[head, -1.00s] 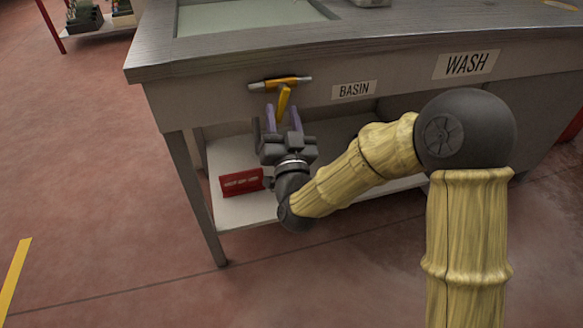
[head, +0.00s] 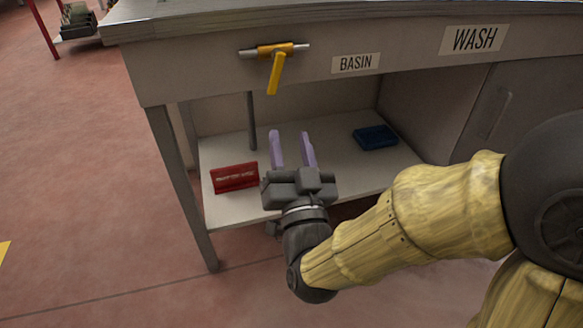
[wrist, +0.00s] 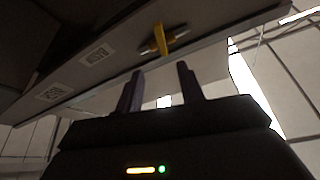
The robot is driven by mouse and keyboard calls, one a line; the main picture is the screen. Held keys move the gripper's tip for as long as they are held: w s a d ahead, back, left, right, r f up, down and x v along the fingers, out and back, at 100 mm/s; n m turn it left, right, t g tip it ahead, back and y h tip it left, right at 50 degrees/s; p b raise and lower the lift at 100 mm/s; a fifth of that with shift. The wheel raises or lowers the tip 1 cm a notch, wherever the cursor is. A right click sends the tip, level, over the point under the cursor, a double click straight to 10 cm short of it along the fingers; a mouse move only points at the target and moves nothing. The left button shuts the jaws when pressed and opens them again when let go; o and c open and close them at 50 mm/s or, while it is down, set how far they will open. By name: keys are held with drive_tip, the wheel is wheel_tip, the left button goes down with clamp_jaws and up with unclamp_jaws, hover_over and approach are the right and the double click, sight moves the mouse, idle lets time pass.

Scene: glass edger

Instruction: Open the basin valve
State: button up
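The basin valve (head: 275,68) is a yellow lever and body on a short silver pipe, on the front panel left of the BASIN label (head: 355,64). Its lever hangs down, tilted slightly. The valve also shows in the wrist view (wrist: 160,40), beyond my fingertips. My gripper (head: 292,150) has two purple fingers spread apart with nothing between them. It is below the valve and apart from it, in front of the lower shelf. The wrist view (wrist: 158,90) also shows the fingers apart and empty.
The lower shelf (head: 225,152) holds a red sign-like block (head: 234,177) at left and a blue item (head: 375,137) farther back. A table leg (head: 185,190) stands left of my gripper. The WASH label (head: 474,39) is at right. Floor at left is open.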

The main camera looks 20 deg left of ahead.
drive_tip(key=shift+b+v, duration=0.85)
drive_tip(key=shift+b, duration=0.6)
drive_tip(key=shift+a, duration=0.1)
drive_tip(key=shift+w+a+r+p, duration=0.1)
drive_tip(key=shift+w+r+p, duration=0.05)
drive_tip(key=shift+p, duration=0.2)
drive_tip(key=c, duration=0.6)
drive_tip(key=w+a+r+g+y+p, duration=0.1)
drive_tip(key=w+p, duration=0.1)
drive_tip(key=w+a+r+m+g+y+p, duration=0.1)
drive_tip(key=w+p, duration=0.1)
drive_tip(key=w+a+r+g+y+p, duration=0.1)
drive_tip(key=p, duration=0.2)
drive_tip(key=shift+w+r, duration=0.35)
drive_tip(key=shift+w, duration=0.05)
clamp_jaws()
drive_tip(key=w+r+m+g+y+p, duration=0.2)
drive_tip(key=w+m+g+y+p, duration=0.1)
drive_tip(key=w+g+p, duration=0.4)
drive_tip(key=w+d+f+m+g+y+p, duration=0.1)
drive_tip(key=d+f+g+p, duration=0.4)
drive_tip(key=d+p, duration=0.5)
drive_tip(key=w+m+g+p, duration=0.1)
drive_tip(key=w+p, duration=0.1)
drive_tip(key=p, duration=0.1)
drive_tip(key=shift+d+m+g+y+p, duration=0.2)
drive_tip(key=shift+m+g+y+p, duration=0.1)
drive_tip(key=shift+m+g, duration=0.1)
